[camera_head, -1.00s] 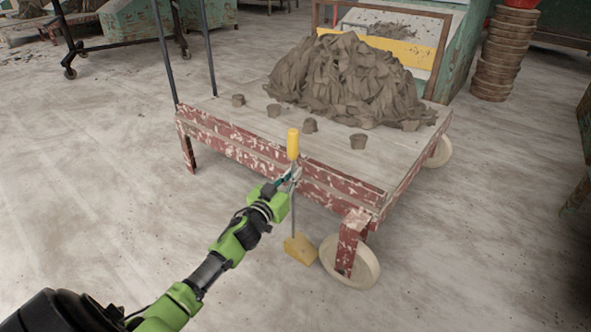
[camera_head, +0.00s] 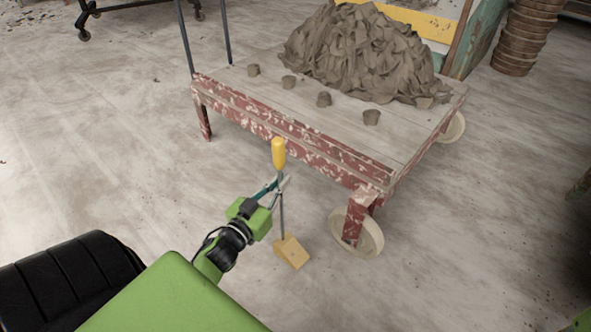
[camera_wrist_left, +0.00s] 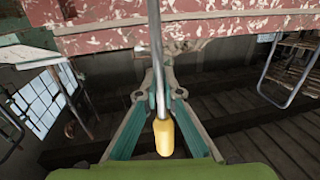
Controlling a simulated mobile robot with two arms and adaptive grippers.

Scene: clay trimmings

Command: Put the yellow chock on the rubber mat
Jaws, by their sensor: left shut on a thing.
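The yellow chock is a wooden-yellow wedge (camera_head: 292,252) on a thin metal rod with a bright yellow grip (camera_head: 278,153) on top. It hangs or stands beside the cart's front wheel, apart from it; I cannot tell if it touches the floor. My left gripper (camera_head: 281,186) is shut on the rod, below the yellow grip. In the left wrist view the rod runs between the fingers (camera_wrist_left: 158,95), and the yellow grip (camera_wrist_left: 164,138) shows close to the camera. The rubber mat is not in view. My right gripper is not in view.
A red, chipped-paint cart (camera_head: 300,140) stands just beyond the gripper, bearing a clay heap (camera_head: 360,55) and several small clay cups. Its pale front wheel (camera_head: 372,238) is right of the chock. Stacked brown pots (camera_head: 525,38) stand back right. The floor (camera_head: 440,285) at front right is clear.

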